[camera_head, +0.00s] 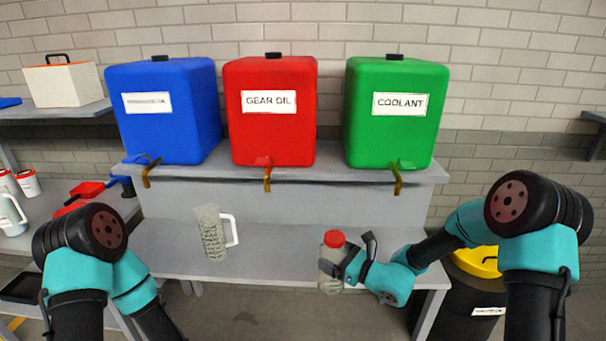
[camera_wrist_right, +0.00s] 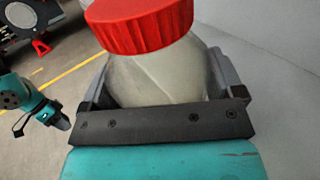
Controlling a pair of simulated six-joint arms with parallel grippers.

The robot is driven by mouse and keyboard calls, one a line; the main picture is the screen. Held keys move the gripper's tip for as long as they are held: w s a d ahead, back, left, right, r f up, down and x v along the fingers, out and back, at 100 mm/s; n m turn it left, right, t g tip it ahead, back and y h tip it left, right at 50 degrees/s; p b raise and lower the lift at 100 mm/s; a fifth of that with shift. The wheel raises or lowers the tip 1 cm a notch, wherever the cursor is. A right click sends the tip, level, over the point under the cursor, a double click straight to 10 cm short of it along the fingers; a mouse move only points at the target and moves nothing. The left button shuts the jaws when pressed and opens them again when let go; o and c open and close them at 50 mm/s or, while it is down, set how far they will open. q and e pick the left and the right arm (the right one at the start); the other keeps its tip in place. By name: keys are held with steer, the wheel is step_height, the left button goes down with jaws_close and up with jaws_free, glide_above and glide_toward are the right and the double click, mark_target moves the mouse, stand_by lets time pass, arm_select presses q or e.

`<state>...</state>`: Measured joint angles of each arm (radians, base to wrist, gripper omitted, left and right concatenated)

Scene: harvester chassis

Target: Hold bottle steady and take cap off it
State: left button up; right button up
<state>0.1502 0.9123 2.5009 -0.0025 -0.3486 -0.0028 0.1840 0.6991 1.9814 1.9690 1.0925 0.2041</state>
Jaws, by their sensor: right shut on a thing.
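A clear, greyish bottle (camera_head: 328,270) with a red cap (camera_head: 334,239) is upright at the shelf's front edge in the head view. My right gripper (camera_head: 342,268) is shut around the bottle's body from the right. In the right wrist view the bottle (camera_wrist_right: 155,75) fills the space between the jaws, and the ribbed red cap (camera_wrist_right: 140,22) sits on its top. My left gripper (camera_wrist_right: 60,122) shows small at the left of the right wrist view, apart from the bottle; its jaw opening cannot be made out. The head view shows only left arm links.
A translucent jug (camera_head: 211,236) with a white handle stands left on the grey shelf (camera_head: 275,245). Blue (camera_head: 165,125), red (camera_head: 270,135) and green (camera_head: 395,135) tanks with taps stand above. A dark bin (camera_head: 470,295) with a yellow lid is at right. The shelf between jug and bottle is clear.

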steer(key=s+d+f+m+t+h, duration=0.1)
steer(key=d+f+m+t+h, duration=0.1)
steer(key=d+m+t+h, duration=0.3)
steer(key=d+m+h, duration=0.1)
steer(key=d+h, duration=0.2)
steer(key=shift+s+f, duration=0.1)
steer(key=shift+f, duration=0.05)
stand_by(0.4)
steer(key=a+f+n+g+y, duration=0.7)
steer(key=a+f+y, duration=0.2)
steer(key=a+f, duration=0.6)
steer(key=shift+a+f+n, duration=0.3)
steer(key=shift+a, duration=0.3)
